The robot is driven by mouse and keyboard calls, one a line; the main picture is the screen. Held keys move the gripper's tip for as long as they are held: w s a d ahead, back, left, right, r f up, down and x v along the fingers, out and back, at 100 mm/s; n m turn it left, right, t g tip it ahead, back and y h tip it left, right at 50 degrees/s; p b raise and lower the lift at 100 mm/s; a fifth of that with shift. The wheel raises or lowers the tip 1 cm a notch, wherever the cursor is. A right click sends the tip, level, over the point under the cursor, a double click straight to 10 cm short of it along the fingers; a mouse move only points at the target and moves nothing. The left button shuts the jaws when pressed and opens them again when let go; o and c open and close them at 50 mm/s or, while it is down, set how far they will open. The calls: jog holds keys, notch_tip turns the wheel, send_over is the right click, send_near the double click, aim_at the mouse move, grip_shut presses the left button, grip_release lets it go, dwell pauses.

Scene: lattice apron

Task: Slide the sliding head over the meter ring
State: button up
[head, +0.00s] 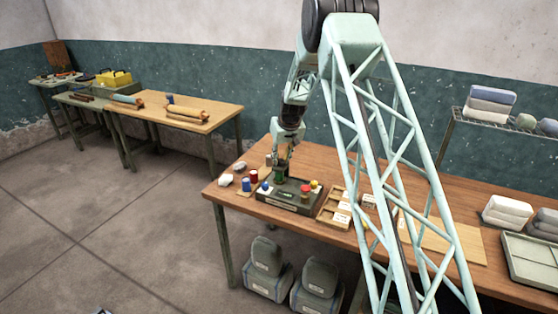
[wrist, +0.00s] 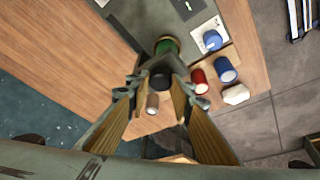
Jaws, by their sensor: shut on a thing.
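My gripper (head: 281,160) is above the far left part of a dark box (head: 290,207) on the wooden table. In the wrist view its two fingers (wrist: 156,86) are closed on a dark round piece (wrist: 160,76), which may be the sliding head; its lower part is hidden. A green round piece (wrist: 167,45) shows just beyond the dark one, at the box's edge; in the head view green (head: 280,177) shows directly below the fingers. I cannot tell whether the two pieces touch. I cannot make out the meter ring for certain.
Red (wrist: 199,80) and blue (wrist: 225,70) cylinders and a white block (wrist: 236,94) stand beside the box. A tan cylinder (wrist: 152,103) is close to the fingers.

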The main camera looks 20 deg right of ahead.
jog(key=o, duration=0.7)
jog(key=shift+w+a, duration=0.1)
jog(key=shift+a, duration=0.05)
jog(key=shift+c, duration=0.2)
jog(key=o, duration=0.5)
jog(key=shift+a, duration=0.15)
jog(key=shift+c, duration=0.2)
jog(key=shift+r, duration=0.1)
jog(key=shift+s+r, duration=0.2)
jog(key=shift+r, duration=0.1)
jog(key=v, duration=1.1)
